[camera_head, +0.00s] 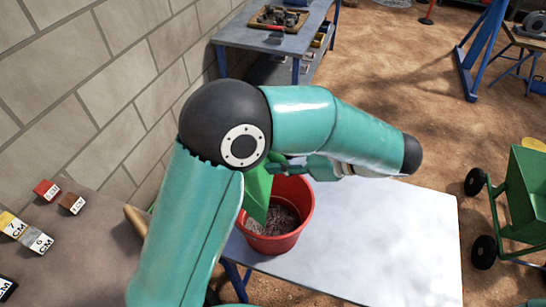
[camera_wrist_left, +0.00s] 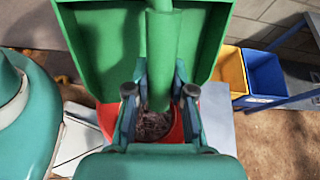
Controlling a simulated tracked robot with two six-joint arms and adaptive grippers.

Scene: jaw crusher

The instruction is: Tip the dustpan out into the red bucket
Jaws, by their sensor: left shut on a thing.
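My left gripper (camera_head: 288,167) is shut on the green handle of the dustpan (camera_head: 257,192). In the left wrist view its two fingers (camera_wrist_left: 159,97) close around the handle, and the wide green dustpan (camera_wrist_left: 100,45) shows beyond them. In the head view the dustpan is steeply tilted over the left part of the red bucket (camera_head: 304,200), partly hidden by my arm. The bucket stands on a pale table and holds grey-brown debris. The bucket's rim also shows below the handle in the left wrist view (camera_wrist_left: 106,117). The dustpan's inside is hard to judge. My right gripper is not in view.
The white tabletop (camera_head: 400,235) is clear right of the bucket. A block wall (camera_head: 110,75) stands at the left. Small numbered blocks (camera_head: 46,190) lie on a grey surface. A blue workbench (camera_head: 270,40) is behind, and a green cart (camera_head: 525,190) stands at the right.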

